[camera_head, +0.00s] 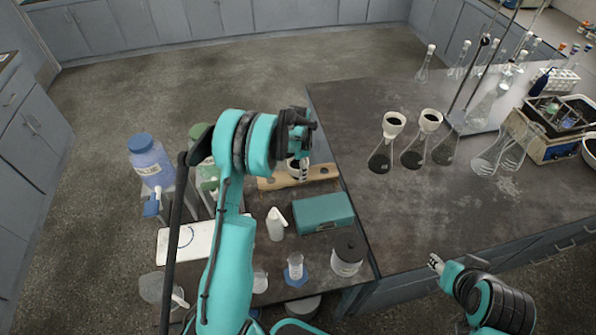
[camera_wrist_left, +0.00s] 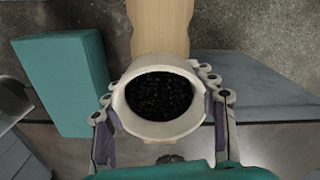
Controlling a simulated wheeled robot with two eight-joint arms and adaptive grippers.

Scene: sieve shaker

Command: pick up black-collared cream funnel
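A cream funnel (camera_wrist_left: 160,130) with a black, dark inside fills the middle of the left wrist view, its open mouth toward the camera. My left gripper (camera_wrist_left: 160,112) has one finger on each side of it, with the purple pads against its outer wall. In the head view my left gripper (camera_head: 299,160) is over the wooden board (camera_head: 312,175), and the funnel (camera_head: 292,168) shows only partly behind it. I cannot tell whether the funnel is clear of the board. My right gripper (camera_head: 436,263) is at the lower right, small and away from the funnel.
A teal box (camera_head: 322,213) stands close in front of the board. Two flasks with cream funnels (camera_head: 394,124) (camera_head: 430,120) stand on the right bench (camera_head: 390,215), whose front middle is clear.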

